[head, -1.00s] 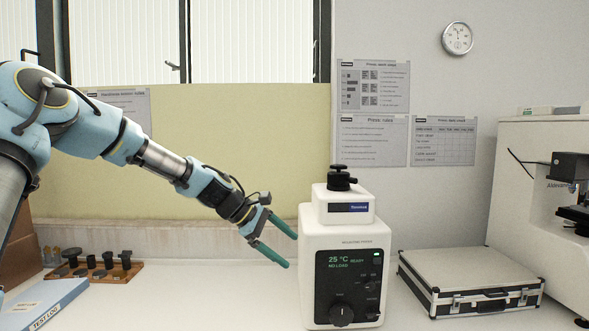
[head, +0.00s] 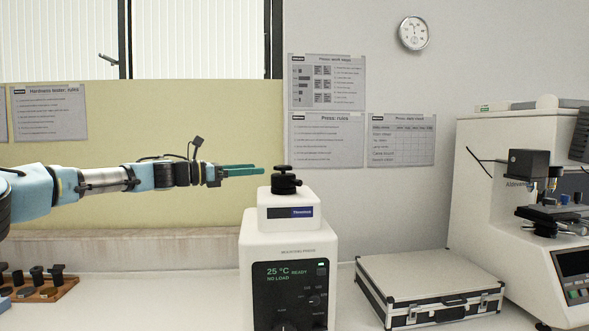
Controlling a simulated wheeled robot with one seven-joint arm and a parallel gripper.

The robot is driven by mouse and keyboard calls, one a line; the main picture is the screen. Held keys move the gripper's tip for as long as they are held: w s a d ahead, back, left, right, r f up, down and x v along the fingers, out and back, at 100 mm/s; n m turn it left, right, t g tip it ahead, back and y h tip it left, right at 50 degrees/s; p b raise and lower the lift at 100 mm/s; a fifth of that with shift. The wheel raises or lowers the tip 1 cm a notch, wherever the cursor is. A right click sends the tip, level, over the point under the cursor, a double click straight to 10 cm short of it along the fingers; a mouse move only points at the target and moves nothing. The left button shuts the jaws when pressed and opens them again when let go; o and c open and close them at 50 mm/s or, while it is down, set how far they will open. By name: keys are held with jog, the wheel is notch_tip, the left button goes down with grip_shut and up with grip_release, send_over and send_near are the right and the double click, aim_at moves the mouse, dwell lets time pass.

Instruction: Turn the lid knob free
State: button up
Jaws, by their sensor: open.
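The mounting press (head: 288,245) is a white machine with a dark front panel reading "25 °C READY" and "NO LOAD". The black lid knob (head: 285,183) sits upright on top of its white upper block. My gripper (head: 261,170) has green fingers and reaches in level from the left.
A silver case (head: 430,287) lies right of the press. A white hardness tester (head: 530,220) stands at the far right. A wooden stand (head: 45,292) with black parts is at the lower left.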

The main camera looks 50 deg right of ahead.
aim_at(285, 166)
jog(key=p+x, duration=0.2)
jog(key=x, duration=0.2)
jog(key=p+x, duration=0.2)
jog(key=x, duration=0.3)
jog(key=shift+s+d+r, duration=0.1)
jog(key=shift+s+r, duration=0.05)
jog(key=shift+r, duration=0.05)
jog(key=shift+x, duration=0.8)
jog(key=shift+f, duration=0.15)
jog(key=c, duration=1.4)
